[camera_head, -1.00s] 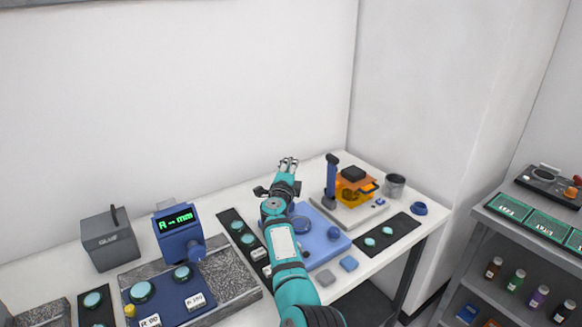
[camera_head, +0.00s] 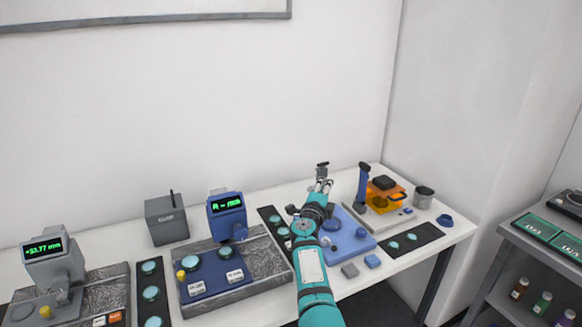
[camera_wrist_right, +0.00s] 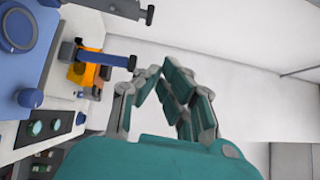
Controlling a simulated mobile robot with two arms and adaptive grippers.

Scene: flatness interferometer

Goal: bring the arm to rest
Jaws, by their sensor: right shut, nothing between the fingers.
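My right arm reaches in from the bottom of the head view, teal with a white panel. Its gripper (camera_head: 321,186) is above the bench, over the back of the blue plate (camera_head: 362,243), pointing toward the wall. The right wrist view shows its fingers (camera_wrist_right: 160,75) close up, brought together with nothing held, in front of bare white wall. A grey-black piece (camera_head: 322,167) shows just behind the fingertips; I cannot tell whether it touches them. My left gripper is not in either view.
An orange-and-black device (camera_head: 383,196) with a blue post (camera_head: 363,185) stands to the right of the gripper. A blue gauge with a green display (camera_head: 227,215) and a grey box (camera_head: 166,220) stand left. A grey cup (camera_head: 424,197) stands near the bench's right end.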

